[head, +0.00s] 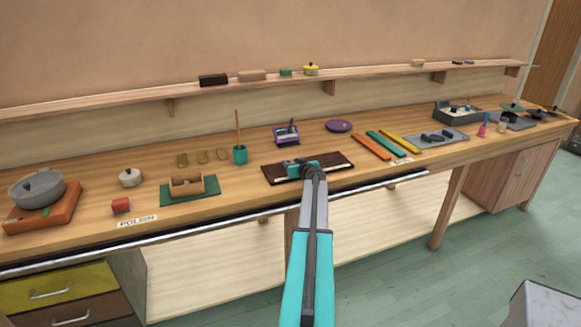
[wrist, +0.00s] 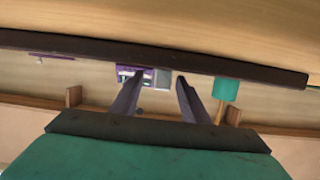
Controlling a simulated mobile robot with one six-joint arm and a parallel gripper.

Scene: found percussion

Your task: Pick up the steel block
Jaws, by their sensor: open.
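My gripper (head: 290,164) is over the dark tray (head: 335,161) in the middle of the bench in the head view. In the wrist view its two fingers (wrist: 158,78) are apart, with nothing seen held between them. A small grey block-like shape (wrist: 162,80) shows between the fingertips, next to a purple-rimmed holder (wrist: 122,72). I cannot tell if it is the steel block or part of the holder. In the head view, the purple holder (head: 287,139) stands just behind the tray. My gripper hides part of the tray, and I cannot surely pick out the steel block there.
A teal cup (head: 240,155) with an upright stick stands left of the holder, and a purple dish (head: 339,126) to its right. Coloured bars (head: 386,144) lie right of the tray. A wall shelf (head: 360,75) runs behind. A metal rail (head: 200,225) follows the bench front.

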